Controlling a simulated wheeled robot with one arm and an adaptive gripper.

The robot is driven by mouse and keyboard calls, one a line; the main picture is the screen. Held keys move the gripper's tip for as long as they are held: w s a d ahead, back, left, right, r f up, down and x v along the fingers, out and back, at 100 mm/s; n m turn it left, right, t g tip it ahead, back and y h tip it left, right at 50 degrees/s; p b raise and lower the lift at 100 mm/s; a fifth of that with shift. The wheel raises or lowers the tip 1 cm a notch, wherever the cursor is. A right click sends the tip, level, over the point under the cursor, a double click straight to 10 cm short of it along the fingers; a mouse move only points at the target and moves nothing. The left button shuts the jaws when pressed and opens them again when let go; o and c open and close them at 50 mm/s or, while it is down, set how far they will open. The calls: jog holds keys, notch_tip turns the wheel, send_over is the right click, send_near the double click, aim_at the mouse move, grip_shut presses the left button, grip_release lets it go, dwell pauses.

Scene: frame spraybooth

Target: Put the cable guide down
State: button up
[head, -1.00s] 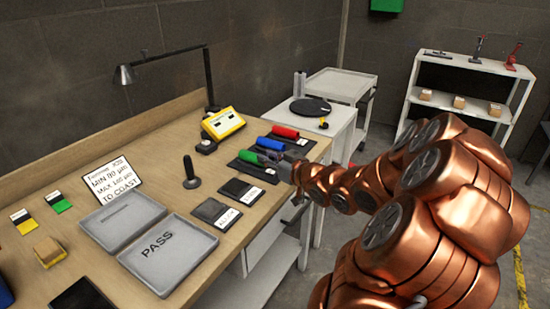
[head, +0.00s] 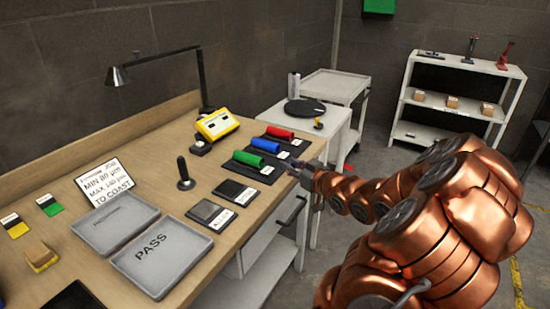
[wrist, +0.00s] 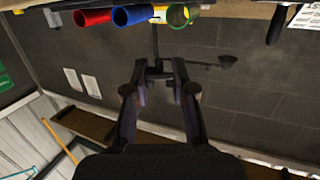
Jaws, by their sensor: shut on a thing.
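My gripper (head: 294,173) is at the right edge of the bench, beside the black rack (head: 236,167) that carries the red tube (head: 280,132), blue tube (head: 265,145) and green tube (head: 249,158). In the wrist view my gripper (wrist: 158,72) has its two fingers apart, with a small dark piece, which I take as the cable guide (wrist: 158,74), between the tips. Its shape is hard to make out against the dark wall. In the head view the held piece is too small to tell. The tubes show beyond the fingers in the wrist view, apart from them.
Two grey trays (head: 192,246), dark sample plates (head: 212,213), a sign (head: 105,182), a black-handled tool (head: 184,172) and a yellow gauge (head: 217,124) occupy the bench. A desk lamp (head: 118,75) stands behind. A white trolley (head: 335,118) and shelf (head: 450,87) stand beyond.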

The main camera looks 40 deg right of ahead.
jog(key=p, duration=0.1)
send_over(276, 166)
jog(key=shift+a+f, duration=0.1)
jog(key=shift+f, duration=0.45)
jog(key=shift+f+p, duration=0.45)
jog(key=shift+f, duration=1.3)
jog(key=shift+f, duration=0.15)
jog(key=o, duration=0.5)
jog(key=shift+c, duration=0.2)
